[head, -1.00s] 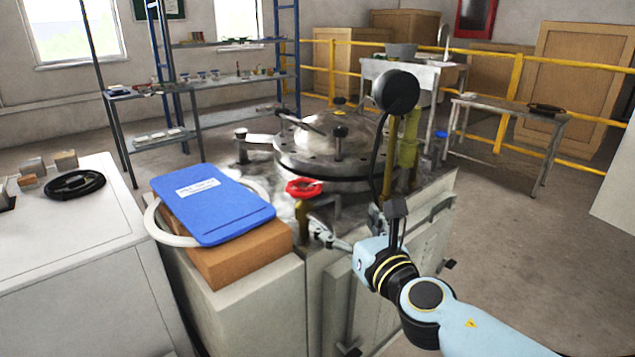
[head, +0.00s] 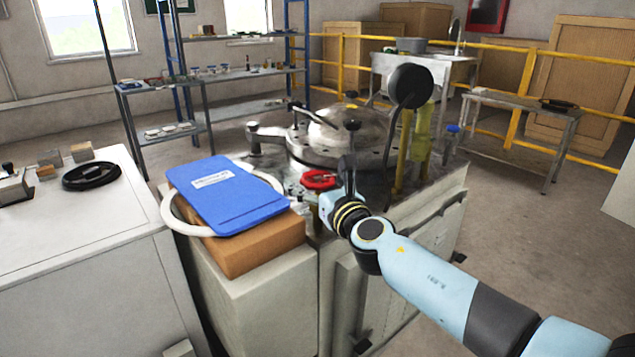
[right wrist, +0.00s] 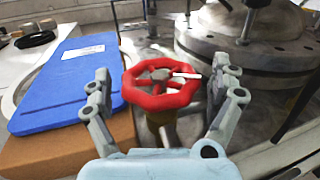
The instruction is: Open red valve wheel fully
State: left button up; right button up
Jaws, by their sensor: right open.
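The red valve wheel (head: 320,180) sits on the machine top, in front of the round metal lid. In the right wrist view the red wheel (right wrist: 162,84) is in the middle, on a brass-coloured stem, with a short light handle or rod over its right side. My right gripper (right wrist: 160,88) is open, with one finger on each side of the wheel. I cannot tell whether the fingers touch its rim. In the head view my right wrist partly hides the wheel and the fingers. My left gripper is not in view.
A blue clipboard-like panel (head: 228,192) lies on a brown block (head: 250,248) left of the wheel. The round flanged lid (head: 335,140) stands behind it. A black round-headed device (head: 410,87) rises to the right. A white cabinet (head: 75,245) is at left.

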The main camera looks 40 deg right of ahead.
jog(key=c, duration=1.2)
